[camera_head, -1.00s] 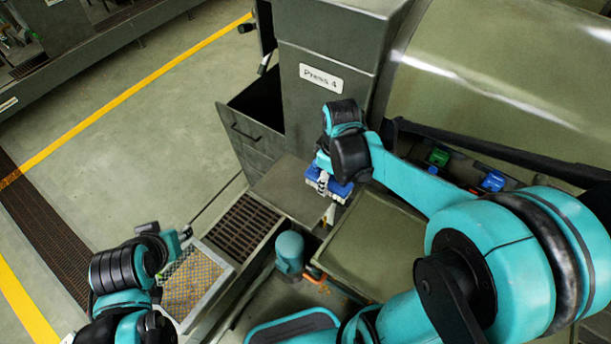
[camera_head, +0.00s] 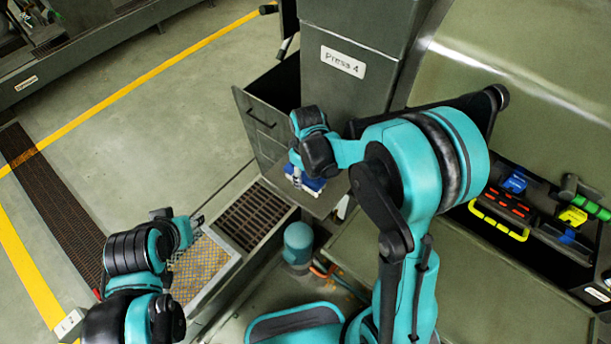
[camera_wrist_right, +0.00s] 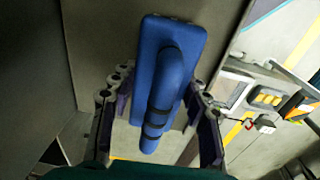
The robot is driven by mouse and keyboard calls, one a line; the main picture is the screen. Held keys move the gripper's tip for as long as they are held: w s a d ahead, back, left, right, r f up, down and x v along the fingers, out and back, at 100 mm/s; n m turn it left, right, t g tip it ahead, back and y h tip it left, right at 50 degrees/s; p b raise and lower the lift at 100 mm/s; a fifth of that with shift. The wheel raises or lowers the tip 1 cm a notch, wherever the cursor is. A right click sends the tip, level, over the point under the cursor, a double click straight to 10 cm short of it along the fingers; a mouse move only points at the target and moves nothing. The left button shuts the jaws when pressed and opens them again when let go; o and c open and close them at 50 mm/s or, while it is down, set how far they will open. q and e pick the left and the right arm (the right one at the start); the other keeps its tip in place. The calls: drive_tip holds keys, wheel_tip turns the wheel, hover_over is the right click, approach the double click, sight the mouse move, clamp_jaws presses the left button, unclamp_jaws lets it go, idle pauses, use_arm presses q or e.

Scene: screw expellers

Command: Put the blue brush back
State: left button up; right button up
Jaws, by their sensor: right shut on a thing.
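The blue brush (camera_wrist_right: 171,38) is between the fingers of my right gripper (camera_wrist_right: 158,95) in the right wrist view. It has a flat blue block and a rounded handle with dark bands. In the head view my right gripper (camera_head: 297,176) points down and the blue brush (camera_head: 314,184) shows beneath it, above or near the grey ledge in front of the press; contact with the ledge cannot be told. My left gripper (camera_head: 196,220) is at the left, by the far edge of a mesh-bottomed tray (camera_head: 232,258). Its fingers are too small to read.
A black tool tray (camera_head: 535,243) at the right holds red, yellow, blue and green items. A dark grate (camera_head: 250,215) lies below the ledge. The olive surface (camera_head: 470,280) at front right is clear.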

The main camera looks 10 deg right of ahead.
drive_tip(key=shift+f, duration=0.2)
drive_tip(key=o, duration=1.3)
drive_tip(key=shift+r, duration=0.1)
